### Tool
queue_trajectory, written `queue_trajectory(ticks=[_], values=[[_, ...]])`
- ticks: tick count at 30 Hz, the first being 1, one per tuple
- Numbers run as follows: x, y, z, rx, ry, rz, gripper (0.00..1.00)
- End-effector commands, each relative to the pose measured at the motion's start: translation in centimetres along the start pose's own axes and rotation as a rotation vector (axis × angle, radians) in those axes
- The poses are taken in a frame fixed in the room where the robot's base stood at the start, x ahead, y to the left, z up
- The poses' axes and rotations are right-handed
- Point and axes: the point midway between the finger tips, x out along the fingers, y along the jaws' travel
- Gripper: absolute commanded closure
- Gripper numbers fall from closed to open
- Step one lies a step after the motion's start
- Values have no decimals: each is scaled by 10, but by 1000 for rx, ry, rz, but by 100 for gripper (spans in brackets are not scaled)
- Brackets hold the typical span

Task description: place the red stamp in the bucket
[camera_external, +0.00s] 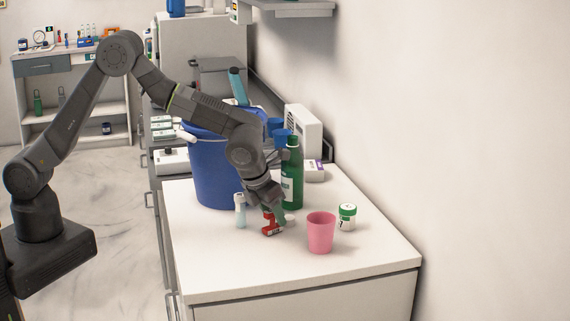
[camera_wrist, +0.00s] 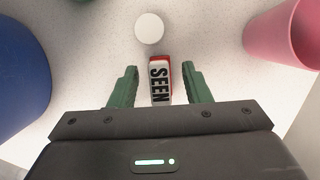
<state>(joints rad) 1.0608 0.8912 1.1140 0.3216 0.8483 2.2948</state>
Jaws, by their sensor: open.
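The red stamp (camera_external: 269,224) stands on the white counter near its middle. In the wrist view the stamp (camera_wrist: 160,82) shows a white face with the dark letters "SEEN" and red at its edges. My gripper (camera_external: 274,212) is low over the counter at the stamp. In the wrist view its two green fingers (camera_wrist: 160,74) are open, one on each side of the stamp, with a gap on both sides. The blue bucket (camera_external: 212,165) stands behind and left of my gripper, its inside hidden. The bucket's side (camera_wrist: 22,80) shows at the left in the wrist view.
A pink cup (camera_external: 321,233) stands to the right of the stamp, with a green-lidded jar (camera_external: 347,216) beyond. A green bottle (camera_external: 293,175) stands behind my gripper. A small white-capped bottle (camera_external: 240,211) is left of the stamp. A white round object (camera_wrist: 149,28) lies close by.

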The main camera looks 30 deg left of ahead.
Motion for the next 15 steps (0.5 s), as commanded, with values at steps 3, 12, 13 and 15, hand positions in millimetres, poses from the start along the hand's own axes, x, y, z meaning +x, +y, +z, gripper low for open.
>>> queue_trajectory(ticks=[3,12,13,15], values=[[1,0,0,0,-1,-1,56],[1,0,0,0,0,0,92],[1,0,0,0,0,0,98],[1,0,0,0,0,0,100]])
